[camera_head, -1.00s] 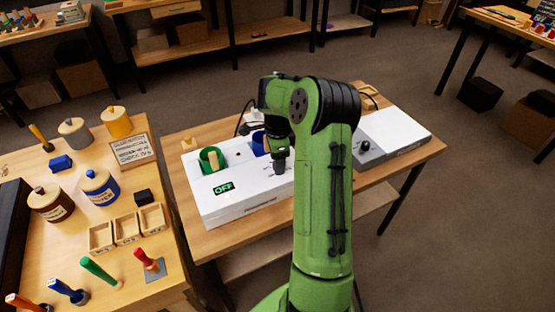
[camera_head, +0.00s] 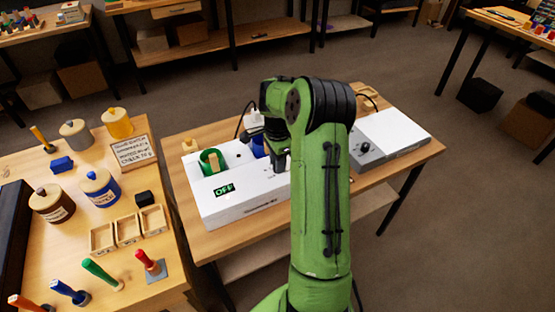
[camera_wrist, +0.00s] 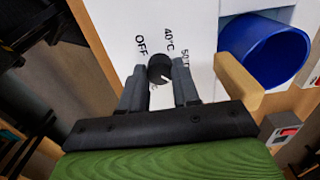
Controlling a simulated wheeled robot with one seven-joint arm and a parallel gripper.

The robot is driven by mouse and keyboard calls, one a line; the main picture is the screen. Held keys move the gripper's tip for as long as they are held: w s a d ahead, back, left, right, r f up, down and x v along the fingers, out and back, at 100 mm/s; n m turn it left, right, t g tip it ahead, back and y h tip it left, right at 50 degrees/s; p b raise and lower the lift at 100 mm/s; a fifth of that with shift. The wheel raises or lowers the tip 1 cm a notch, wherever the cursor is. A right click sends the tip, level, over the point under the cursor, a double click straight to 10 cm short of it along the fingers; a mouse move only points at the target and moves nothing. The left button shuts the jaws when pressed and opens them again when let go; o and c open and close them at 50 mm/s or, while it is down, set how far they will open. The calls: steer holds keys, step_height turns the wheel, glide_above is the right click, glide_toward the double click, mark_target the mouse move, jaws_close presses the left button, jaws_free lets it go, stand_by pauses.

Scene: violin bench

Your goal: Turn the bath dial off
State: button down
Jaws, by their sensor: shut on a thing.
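The bath dial (camera_wrist: 160,68) is a round black knob with a white pointer line on the white bath unit (camera_head: 243,205). Printed marks OFF, 40°C and a partly hidden 50° stand around it in the wrist view. My gripper (camera_wrist: 157,75) is shut on the dial, one dark finger on each side. The white line points toward the lower right of the wrist view, away from the OFF mark. In the head view my gripper (camera_head: 279,163) is over the unit and the dial is hidden by my arm.
A green pot (camera_head: 213,161) and a blue pot (camera_wrist: 262,50) sit in the unit, each with a wooden piece near it. A second white device with a black knob (camera_head: 363,148) stands to the right. The left bench (camera_head: 75,230) holds jars and coloured-handled tools.

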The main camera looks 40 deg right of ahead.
steer(key=n+p, duration=0.1)
steer(key=n, duration=0.2)
steer(key=shift+r+n, duration=0.1)
steer(key=shift+n, duration=0.2)
steer(key=n+p, duration=0.1)
steer(key=n, duration=0.3)
steer(key=shift+n, duration=0.3)
steer(key=n, duration=0.4)
steer(key=shift+p, duration=0.3)
steer(key=n, duration=0.8)
steer(key=shift+n, duration=0.3)
steer(key=n, duration=0.3)
steer(key=shift+n, duration=0.4)
steer(key=n, duration=0.4)
steer(key=shift+n+b, duration=0.45)
steer(key=shift+n, duration=1.75)
